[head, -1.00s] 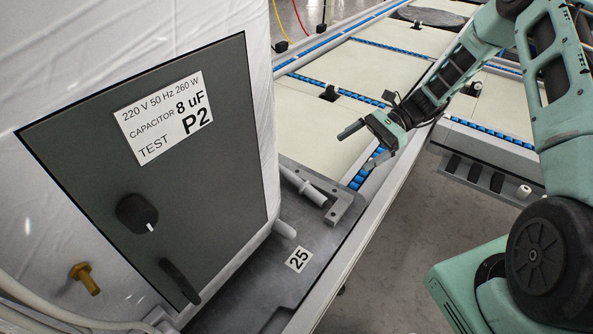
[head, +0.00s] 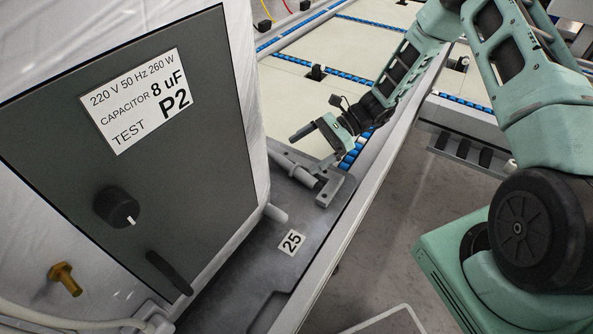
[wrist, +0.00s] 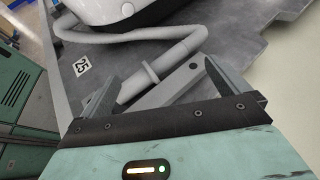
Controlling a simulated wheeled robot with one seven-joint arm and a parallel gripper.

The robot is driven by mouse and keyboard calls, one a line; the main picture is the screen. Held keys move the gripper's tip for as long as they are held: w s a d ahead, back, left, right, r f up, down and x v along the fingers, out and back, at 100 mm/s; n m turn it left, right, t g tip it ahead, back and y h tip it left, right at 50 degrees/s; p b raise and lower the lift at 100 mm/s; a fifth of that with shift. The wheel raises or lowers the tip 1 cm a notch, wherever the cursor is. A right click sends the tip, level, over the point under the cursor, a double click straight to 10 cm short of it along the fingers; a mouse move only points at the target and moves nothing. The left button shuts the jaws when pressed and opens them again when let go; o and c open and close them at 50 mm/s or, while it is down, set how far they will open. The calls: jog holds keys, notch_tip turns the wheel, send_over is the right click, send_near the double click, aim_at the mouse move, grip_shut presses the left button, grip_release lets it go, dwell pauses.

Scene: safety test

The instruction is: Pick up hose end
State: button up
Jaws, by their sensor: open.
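The light grey hose (wrist: 185,45) curves along the base plate in the wrist view. Its end (wrist: 132,90) has a raised collar and lies between my two fingers, beside a grey bracket (wrist: 185,82). In the head view the hose end (head: 303,174) rests by the bracket (head: 331,188) at the plate's far corner. My gripper (head: 313,149) is open just above and behind it; it also shows in the wrist view (wrist: 163,85). The fingers straddle the hose end with gaps on both sides. I cannot tell whether they touch it.
A white-wrapped appliance with a dark panel (head: 130,190), knob and brass fitting (head: 65,278) stands at left on the dark base plate (head: 252,268), labelled 25. A metal rail (head: 345,230) runs along the plate's right side. Roller conveyor with pale boards (head: 370,50) lies behind.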

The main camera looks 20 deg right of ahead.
aim_at(291, 162)
jog(key=shift+x, duration=2.55)
jog(key=shift+w+f, duration=0.1)
jog(key=shift+f, duration=0.05)
jog(key=c, duration=1.3)
